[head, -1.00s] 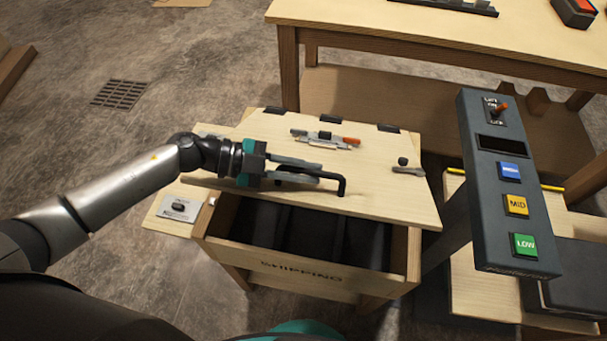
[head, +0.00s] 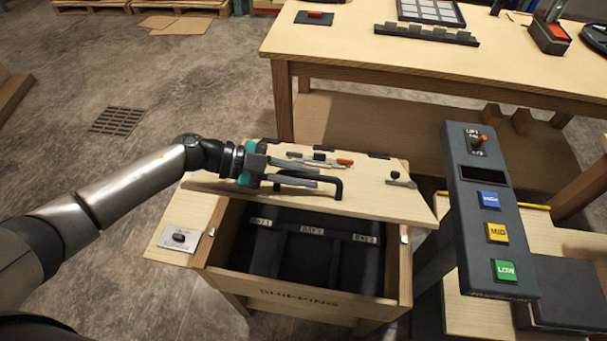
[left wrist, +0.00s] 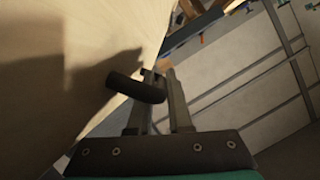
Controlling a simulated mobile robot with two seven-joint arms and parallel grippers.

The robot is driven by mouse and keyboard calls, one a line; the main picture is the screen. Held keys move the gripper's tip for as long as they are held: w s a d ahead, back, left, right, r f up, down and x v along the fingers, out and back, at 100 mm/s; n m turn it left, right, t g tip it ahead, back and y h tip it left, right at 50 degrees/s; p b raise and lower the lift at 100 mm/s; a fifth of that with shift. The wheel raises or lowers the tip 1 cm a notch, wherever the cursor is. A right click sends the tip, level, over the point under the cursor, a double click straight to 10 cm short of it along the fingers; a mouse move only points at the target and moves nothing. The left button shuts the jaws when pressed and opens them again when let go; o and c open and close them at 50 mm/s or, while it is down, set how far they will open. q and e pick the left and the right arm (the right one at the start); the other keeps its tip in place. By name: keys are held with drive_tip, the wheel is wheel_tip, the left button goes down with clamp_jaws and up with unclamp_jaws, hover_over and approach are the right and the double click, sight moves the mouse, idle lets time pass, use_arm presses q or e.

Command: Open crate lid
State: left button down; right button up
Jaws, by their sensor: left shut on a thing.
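The shipping crate (head: 300,300) stands in the middle of the head view with its wooden lid (head: 370,198) partly raised, tilted up from the hinges at its far edge. The opening shows dark bays with small labels inside. My left gripper (head: 312,178) is shut on the black lid handle (head: 338,188). In the left wrist view the fingers (left wrist: 160,88) are at the dark handle (left wrist: 135,87), with the pale lid (left wrist: 60,70) on the left. My right gripper is not in view.
A grey console (head: 490,210) with blue, yellow and green buttons stands right of the crate. A wooden table (head: 400,65) is behind it. A small plate with a black knob (head: 180,238) is on the crate's left side. An orange-ended latch (head: 320,159) is on the lid.

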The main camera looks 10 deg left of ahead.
use_arm(q)
drive_tip(key=c, duration=1.1)
unclamp_jaws()
drive_tip(key=shift+c, duration=0.2)
wheel_tip(320, 180, up, 5)
hover_over(231, 184)
drive_tip(key=shift+b, duration=0.3)
